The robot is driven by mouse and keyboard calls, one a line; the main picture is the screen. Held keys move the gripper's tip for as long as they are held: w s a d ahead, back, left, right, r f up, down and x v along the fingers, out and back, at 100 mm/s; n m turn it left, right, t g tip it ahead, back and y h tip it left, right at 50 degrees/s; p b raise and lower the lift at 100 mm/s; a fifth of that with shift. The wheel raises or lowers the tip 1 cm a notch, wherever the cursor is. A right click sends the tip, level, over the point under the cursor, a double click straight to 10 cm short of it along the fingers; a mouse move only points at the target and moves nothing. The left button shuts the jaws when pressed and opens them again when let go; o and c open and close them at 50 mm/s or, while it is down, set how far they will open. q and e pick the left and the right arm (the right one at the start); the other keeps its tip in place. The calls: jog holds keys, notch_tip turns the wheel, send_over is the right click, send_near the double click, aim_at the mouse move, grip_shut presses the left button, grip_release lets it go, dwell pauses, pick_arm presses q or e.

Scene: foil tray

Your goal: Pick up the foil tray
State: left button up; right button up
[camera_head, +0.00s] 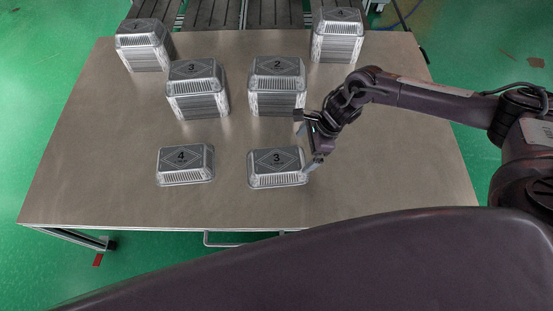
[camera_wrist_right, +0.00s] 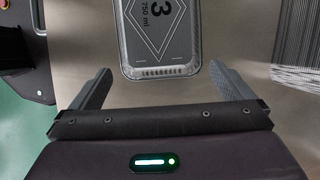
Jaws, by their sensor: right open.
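Another low foil tray marked 4 (camera_head: 185,164) lies to the left. My left gripper is not in view.
Taller tray stacks stand behind: one marked 3 (camera_head: 197,90), one marked 2 (camera_head: 277,87), one at the far left (camera_head: 144,47) and one at the far right (camera_head: 337,38). The table (camera_head: 100,150) is bare at its left and right front.

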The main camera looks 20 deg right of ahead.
aim_at(297, 158)
jog(key=x, duration=0.4)
jog(key=shift+a+f, duration=0.1)
jog(key=shift+f, duration=0.05)
jog(key=c, duration=0.6)
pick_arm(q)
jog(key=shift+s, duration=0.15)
pick_arm(e)
jog(key=shift+c, duration=0.3)
